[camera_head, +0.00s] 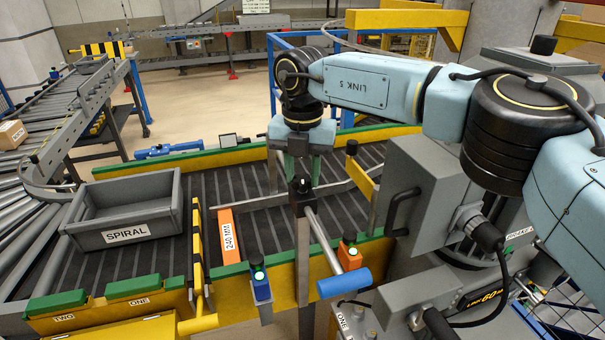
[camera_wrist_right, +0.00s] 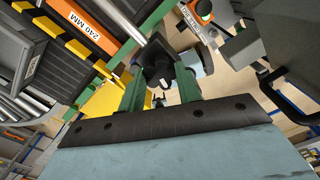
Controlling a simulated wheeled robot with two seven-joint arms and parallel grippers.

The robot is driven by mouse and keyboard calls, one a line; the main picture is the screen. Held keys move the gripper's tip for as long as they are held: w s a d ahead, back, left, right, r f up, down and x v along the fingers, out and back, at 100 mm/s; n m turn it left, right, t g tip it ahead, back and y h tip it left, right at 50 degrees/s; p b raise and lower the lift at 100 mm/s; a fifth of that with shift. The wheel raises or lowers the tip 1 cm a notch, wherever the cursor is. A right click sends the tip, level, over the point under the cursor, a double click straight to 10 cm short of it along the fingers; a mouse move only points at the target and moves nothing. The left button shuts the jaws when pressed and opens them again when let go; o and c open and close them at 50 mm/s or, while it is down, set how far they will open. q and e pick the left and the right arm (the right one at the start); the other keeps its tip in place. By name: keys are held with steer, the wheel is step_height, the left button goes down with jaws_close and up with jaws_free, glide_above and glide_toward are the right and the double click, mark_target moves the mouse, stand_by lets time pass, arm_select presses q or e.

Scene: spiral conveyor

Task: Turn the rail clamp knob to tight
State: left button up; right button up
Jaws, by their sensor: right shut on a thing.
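My right gripper (camera_head: 302,178) reaches down over the conveyor, with its two green fingers on either side of a dark block at the top of a grey post. I take this block to be the rail clamp knob (camera_head: 301,188). In the right wrist view the knob (camera_wrist_right: 156,62) is dark, with a pale centre, between the green fingertips (camera_wrist_right: 160,76). The gripper is shut on it. A metal rod with a blue handle (camera_head: 344,283) slopes down from beside the knob. The fingers partly hide the knob, and I cannot read its setting. My left gripper is not in view.
A grey SPIRAL tray (camera_head: 124,234) sits on the belt at left. An orange 240 MM bar (camera_head: 230,236) lies beside a yellow-and-black gate (camera_head: 198,245). Blue (camera_head: 261,286) and orange (camera_head: 349,252) button boxes flank the post. A grey machine (camera_head: 425,200) stands close at right.

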mark_target(303, 179)
steer(key=shift+r+m, duration=0.1)
steer(key=shift+m, duration=0.3)
steer(key=o, duration=1)
steer(key=shift+c, duration=0.2)
step_height(303, 179, up, 13)
steer(key=shift+r, duration=0.15)
